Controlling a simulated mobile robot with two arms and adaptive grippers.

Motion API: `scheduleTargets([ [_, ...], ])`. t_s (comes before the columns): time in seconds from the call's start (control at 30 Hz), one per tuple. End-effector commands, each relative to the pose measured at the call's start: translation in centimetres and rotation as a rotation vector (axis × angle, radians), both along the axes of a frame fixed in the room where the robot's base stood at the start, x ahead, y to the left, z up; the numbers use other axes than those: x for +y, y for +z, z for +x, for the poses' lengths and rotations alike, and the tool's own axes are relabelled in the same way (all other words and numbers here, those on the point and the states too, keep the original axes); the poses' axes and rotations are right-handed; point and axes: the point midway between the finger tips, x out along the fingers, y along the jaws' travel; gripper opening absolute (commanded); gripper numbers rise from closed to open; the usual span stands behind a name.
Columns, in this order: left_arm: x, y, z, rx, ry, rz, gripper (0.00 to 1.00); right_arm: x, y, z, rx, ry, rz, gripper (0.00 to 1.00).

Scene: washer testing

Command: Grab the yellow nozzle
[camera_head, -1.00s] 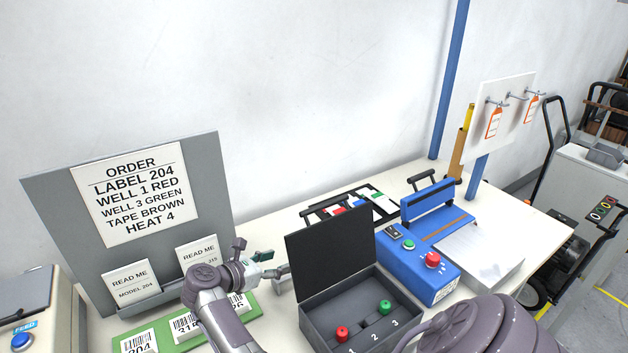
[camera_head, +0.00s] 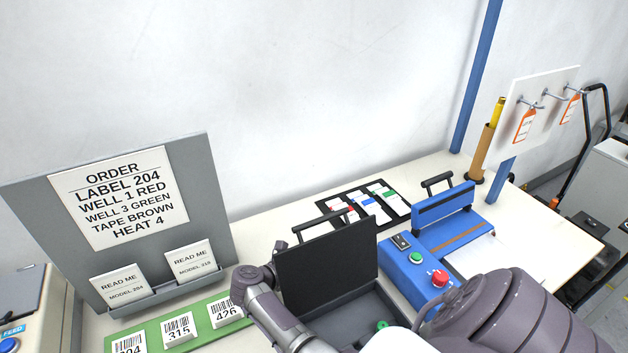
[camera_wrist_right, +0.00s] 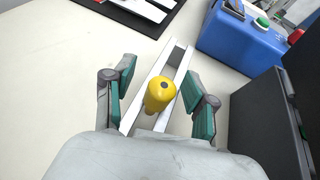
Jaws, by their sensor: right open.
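A yellow nozzle (camera_wrist_right: 160,93), round with a dark hole in its end, shows in the right wrist view against a pale channel-like piece. My right gripper (camera_wrist_right: 160,74) is open, with one teal-padded finger on each side of the nozzle. In the head view my right arm (camera_head: 275,312) reaches toward the left side of a black lid; the gripper and nozzle are not visible there. My left gripper is not in view.
The open black case (camera_head: 328,272) stands close to my arm. A blue sealer (camera_head: 405,272) and a black tray of cards (camera_head: 341,198) are behind it. A green board of labels (camera_head: 200,325) lies at left. A brown tube (camera_head: 482,152) stands at back right.

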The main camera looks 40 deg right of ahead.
Motion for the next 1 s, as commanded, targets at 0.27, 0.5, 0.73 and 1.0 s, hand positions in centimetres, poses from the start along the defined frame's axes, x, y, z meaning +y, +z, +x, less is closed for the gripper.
scheduleTargets([
  [0.27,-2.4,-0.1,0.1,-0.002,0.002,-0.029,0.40,0.1,-0.1,0.0,0.000,0.001,0.001,0.48],
  [0.5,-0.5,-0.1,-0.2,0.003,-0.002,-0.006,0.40,0.1,-0.1,0.0,0.000,0.001,0.001,0.08],
  [0.73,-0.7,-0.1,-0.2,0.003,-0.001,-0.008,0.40,0.1,-0.1,0.0,0.000,0.001,0.002,0.00],
  [1.0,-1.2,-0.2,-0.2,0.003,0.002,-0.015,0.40,0.2,0.6,0.1,-0.002,0.001,0.003,0.00],
])
